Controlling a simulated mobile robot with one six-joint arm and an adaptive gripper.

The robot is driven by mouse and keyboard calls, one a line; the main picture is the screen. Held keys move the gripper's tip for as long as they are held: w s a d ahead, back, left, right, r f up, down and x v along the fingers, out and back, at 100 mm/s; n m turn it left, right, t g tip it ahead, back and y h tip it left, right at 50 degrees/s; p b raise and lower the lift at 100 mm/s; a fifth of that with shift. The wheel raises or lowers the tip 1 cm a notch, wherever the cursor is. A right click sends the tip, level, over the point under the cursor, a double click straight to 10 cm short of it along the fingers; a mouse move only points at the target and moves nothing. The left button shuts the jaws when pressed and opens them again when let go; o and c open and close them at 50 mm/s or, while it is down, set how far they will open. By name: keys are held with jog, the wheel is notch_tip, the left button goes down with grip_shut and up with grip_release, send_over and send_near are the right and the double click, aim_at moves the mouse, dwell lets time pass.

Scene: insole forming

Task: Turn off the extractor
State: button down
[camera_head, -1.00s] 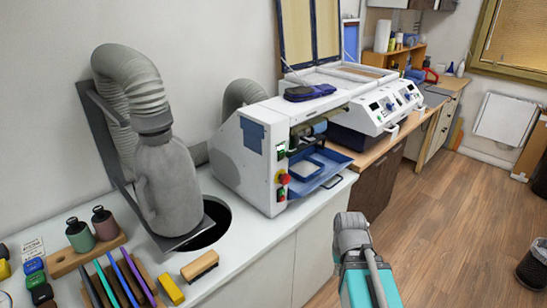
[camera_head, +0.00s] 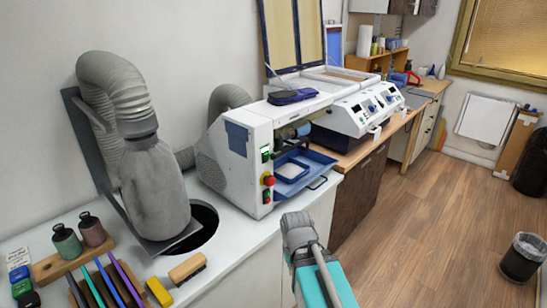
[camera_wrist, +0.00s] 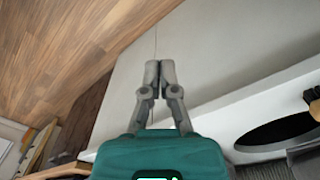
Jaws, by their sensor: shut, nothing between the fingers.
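The white grinding machine (camera_head: 240,160) stands on the counter with its grey extraction hose (camera_head: 115,85) and cloth bag (camera_head: 155,190) to the left. Its front edge carries a green-lit switch (camera_head: 265,153), a red round button (camera_head: 268,180) and a lower switch (camera_head: 266,196); I cannot tell which works the extractor. My arm, teal and grey, is in front of the counter, apart from the switches. My gripper (camera_wrist: 160,70) is shut and empty in the wrist view, its fingertips together before the pale cabinet front (camera_wrist: 220,50).
The counter (camera_head: 225,235) has a round black hole (camera_head: 207,228) by the bag. A blue tray (camera_head: 315,165) juts from the machine. A bin (camera_head: 522,258) stands on open wooden floor at right.

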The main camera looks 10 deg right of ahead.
jog(key=w+d+r+m+t+y+p, duration=0.3)
jog(key=w+r+m+p, duration=0.6)
jog(key=r+m, duration=0.5)
jog(key=w+d+r+m+t+y+p, duration=0.3)
jog(key=w+r+m+t+p, duration=0.2)
jog(key=w+r+m+p, duration=0.5)
notch_tip(320, 180, up, 4)
jog(key=m+p, duration=0.2)
jog(key=m, duration=0.2)
jog(key=shift+w+m, duration=0.25)
jog(key=shift+m, duration=0.15)
jog(key=shift+w+a, duration=0.1)
